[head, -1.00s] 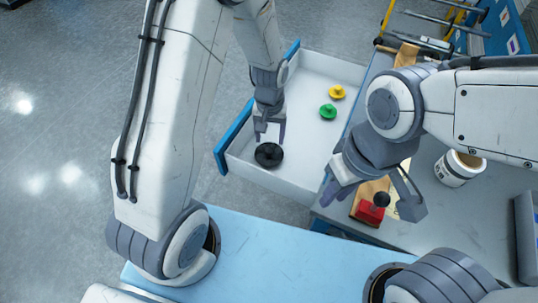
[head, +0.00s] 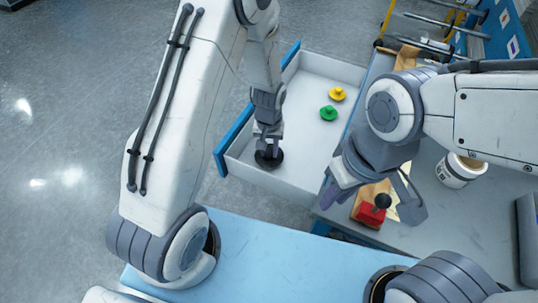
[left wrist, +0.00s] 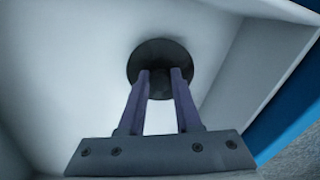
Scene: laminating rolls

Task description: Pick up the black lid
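The black lid (head: 268,161) lies in the white drawer (head: 308,176), near its front left corner. My left gripper (head: 268,152) is down over it. In the left wrist view, my left gripper's fingers (left wrist: 161,76) reach the middle of the black lid (left wrist: 162,50) with a narrow gap between them, about as wide as a lid's knob. They look shut on the knob, which is itself hidden. The lid rests at the drawer floor.
A green lid (head: 328,113) and a yellow lid (head: 337,94) lie farther back in the drawer. A red block with a black knob (head: 370,211) and a white tub (head: 458,169) stand on the grey counter (head: 465,215). The drawer walls rise around the lids.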

